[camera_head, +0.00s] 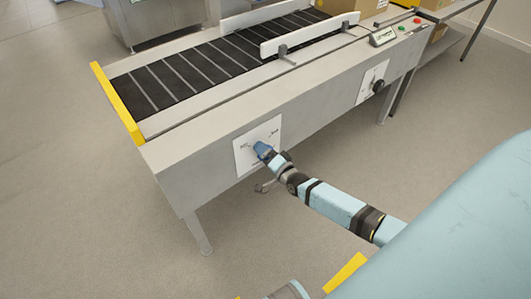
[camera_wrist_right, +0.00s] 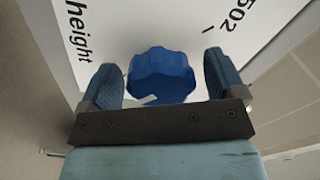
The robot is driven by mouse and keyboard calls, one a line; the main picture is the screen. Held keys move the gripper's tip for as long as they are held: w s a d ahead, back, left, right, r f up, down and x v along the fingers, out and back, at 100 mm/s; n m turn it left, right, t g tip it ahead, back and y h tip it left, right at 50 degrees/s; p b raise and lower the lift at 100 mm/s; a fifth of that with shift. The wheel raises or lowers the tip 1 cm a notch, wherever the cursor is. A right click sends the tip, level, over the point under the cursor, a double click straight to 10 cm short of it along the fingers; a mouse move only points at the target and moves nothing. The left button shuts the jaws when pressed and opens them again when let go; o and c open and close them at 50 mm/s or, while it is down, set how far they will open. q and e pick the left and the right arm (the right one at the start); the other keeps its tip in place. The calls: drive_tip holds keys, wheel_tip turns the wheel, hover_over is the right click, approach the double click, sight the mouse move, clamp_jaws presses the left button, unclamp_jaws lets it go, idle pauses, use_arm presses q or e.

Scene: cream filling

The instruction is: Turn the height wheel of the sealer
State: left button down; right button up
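The height wheel (camera_head: 262,147) is a blue knob on a white plate (camera_head: 244,153) on the front side of the grey sealer (camera_head: 190,165). In the right wrist view the wheel (camera_wrist_right: 162,73) is lobed, and the plate (camera_wrist_right: 130,25) carries the printed word "height". My right gripper (camera_head: 270,157) is at the wheel. In the wrist view its two fingers (camera_wrist_right: 163,82) are open, one on each side of the wheel, with a visible gap on both sides. My left gripper does not show.
A black knob (camera_head: 378,86) on a second white plate sits further right on the sealer. The conveyor (camera_head: 190,72) has white side rails (camera_head: 310,35) and a yellow end bar (camera_head: 117,103). A control panel (camera_head: 383,37) and boxes stand at the far end. The floor in front is clear.

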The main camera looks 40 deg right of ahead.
drive_tip(key=s+d+p, duration=0.1)
drive_tip(key=s+p, duration=0.1)
drive_tip(key=s, duration=1.1)
drive_tip(key=shift+s, duration=0.4)
